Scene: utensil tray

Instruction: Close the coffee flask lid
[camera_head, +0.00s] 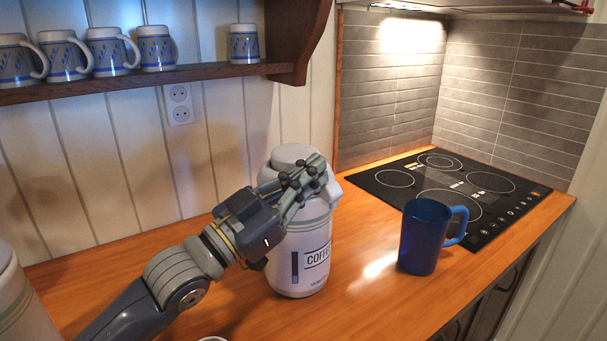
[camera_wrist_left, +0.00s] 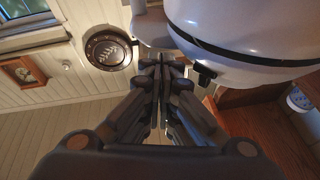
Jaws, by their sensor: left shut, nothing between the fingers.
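The white coffee flask (camera_head: 300,265) stands upright on the wooden counter, with "COFFE" lettering partly visible on its front. Its pale lid (camera_head: 292,154) is at the top; my gripper covers part of it, so I cannot tell from the head view how far it is closed. My left gripper (camera_head: 317,172) is in front of the flask's upper part, near the lid's right side. In the wrist view its fingers (camera_wrist_left: 162,68) are together and empty, beside the flask's white rounded body (camera_wrist_left: 250,28), which shows a dark seam and a small black part. My right gripper is not in view.
A blue mug (camera_head: 422,237) stands right of the flask, before the black cooktop (camera_head: 450,190). Another pale container (camera_head: 20,300) is at the left edge. A wooden shelf (camera_head: 200,74) with several patterned mugs hangs above. The counter (camera_head: 360,300) between flask and mug is clear.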

